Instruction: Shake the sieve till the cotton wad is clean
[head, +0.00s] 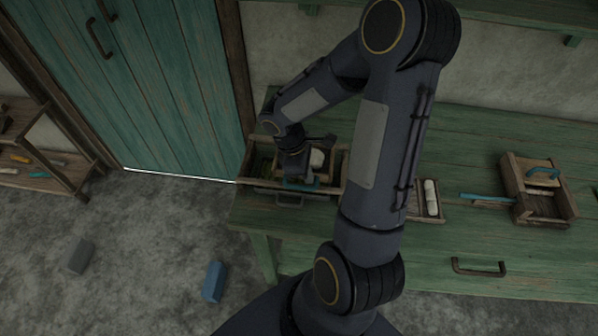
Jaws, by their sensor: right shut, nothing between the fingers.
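My right arm crosses the middle of the view and bends down to the left. My right gripper (296,176) is over a wooden box (249,160) at the left end of the green bench; it is shut and empty. A small white lump (316,158), perhaps the cotton wad, shows just right of the gripper in this box. A teal piece (302,186) lies at the gripper's tips; whether they touch I cannot tell. I cannot make out the sieve for sure, as my wrist and forearm hide part of the box. My left gripper is not in view.
Right of my arm, a tray (441,210) holds white rolls (430,197). A wooden box (562,205) with a blue handle (543,173) and a teal bar (487,198) sit further right. A blue block (213,281) and a grey block (79,256) lie on the floor.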

